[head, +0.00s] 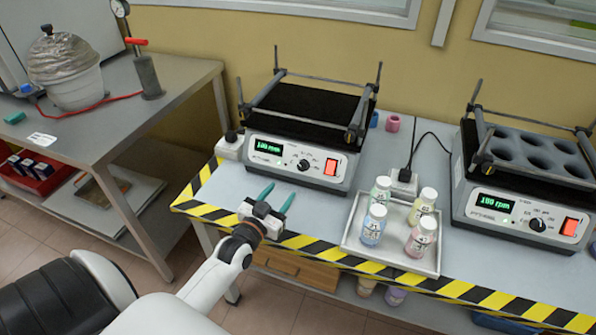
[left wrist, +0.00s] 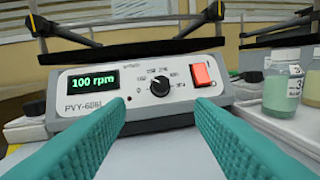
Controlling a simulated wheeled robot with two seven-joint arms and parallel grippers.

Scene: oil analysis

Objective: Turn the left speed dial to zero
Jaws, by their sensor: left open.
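The left shaker (head: 300,140) stands on the bench with a green display reading 100 rpm in the left wrist view (left wrist: 93,79). Its black speed dial (head: 303,165) sits between the display and the red switch, and shows in the left wrist view (left wrist: 160,86) with its markings around it. My left gripper (head: 277,198) is open and empty in front of the shaker, its teal fingers pointing at the front panel. In the left wrist view the fingers (left wrist: 162,108) lie on either side below the dial, apart from it. My right gripper is not in view.
A second shaker (head: 525,200) reading 180 rpm stands at the right. A tray (head: 350,240) with several capped bottles lies between the two shakers, close to the right of my left gripper. Yellow-black tape (head: 400,276) marks the bench's front edge.

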